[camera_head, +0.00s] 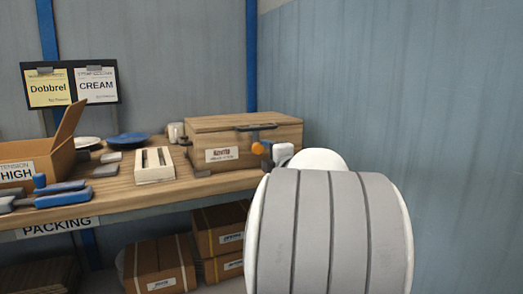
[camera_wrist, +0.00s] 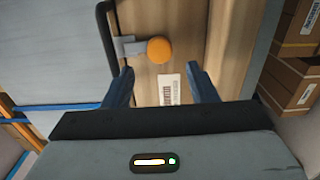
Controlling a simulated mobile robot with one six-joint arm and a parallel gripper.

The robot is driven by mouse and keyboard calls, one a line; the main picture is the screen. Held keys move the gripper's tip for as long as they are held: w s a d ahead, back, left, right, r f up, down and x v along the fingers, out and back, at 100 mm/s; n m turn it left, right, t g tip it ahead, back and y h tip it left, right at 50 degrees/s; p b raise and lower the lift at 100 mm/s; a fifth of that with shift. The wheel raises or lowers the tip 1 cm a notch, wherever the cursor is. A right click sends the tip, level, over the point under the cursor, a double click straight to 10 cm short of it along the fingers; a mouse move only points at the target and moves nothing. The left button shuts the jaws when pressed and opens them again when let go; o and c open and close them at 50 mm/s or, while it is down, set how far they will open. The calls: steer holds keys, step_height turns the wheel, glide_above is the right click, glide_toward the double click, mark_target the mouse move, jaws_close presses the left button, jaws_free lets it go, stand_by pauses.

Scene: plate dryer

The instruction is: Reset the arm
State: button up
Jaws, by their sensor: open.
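My gripper (camera_wrist: 160,69) shows in the wrist view with its two dark fingers spread and nothing between them. Beyond the fingers is the front of a wooden box (camera_wrist: 185,40), with an orange knob (camera_wrist: 159,50) on a grey bracket and a white label. In the camera_head view, the wooden box (camera_head: 245,136) stands closed on the bench, with the orange knob (camera_head: 258,148) at its front right. My arm fills the lower right there and hides my fingers. I cannot tell how far the fingertips are from the box.
A workbench (camera_head: 125,200) holds a white slotted rack (camera_head: 154,166), a blue plate (camera_head: 128,139), an open carton (camera_head: 45,155) and blue-handled tools (camera_head: 62,194). Cartons (camera_head: 158,265) sit underneath. A blue-grey wall (camera_head: 430,90) closes off the right side.

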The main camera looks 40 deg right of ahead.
steer(key=shift+v, duration=0.8)
steer(key=s+a+r+m+g+h+p, duration=0.15)
steer(key=a+r+m+g+p, duration=0.5)
steer(key=a+m+p, duration=0.75)
steer(key=s+a+r+g+y+p, duration=0.1)
steer(key=s+a+g+y+p, duration=0.2)
steer(key=s+a+p, duration=0.6)
steer(key=s+a+r+m+g+y+p, duration=0.1)
steer(key=s+a+g+p, duration=0.4)
steer(key=s+a+p, duration=0.5)
steer(key=shift+a+r+y, duration=0.2)
steer(key=shift+r+y, duration=0.3)
steer(key=shift+y, duration=0.45)
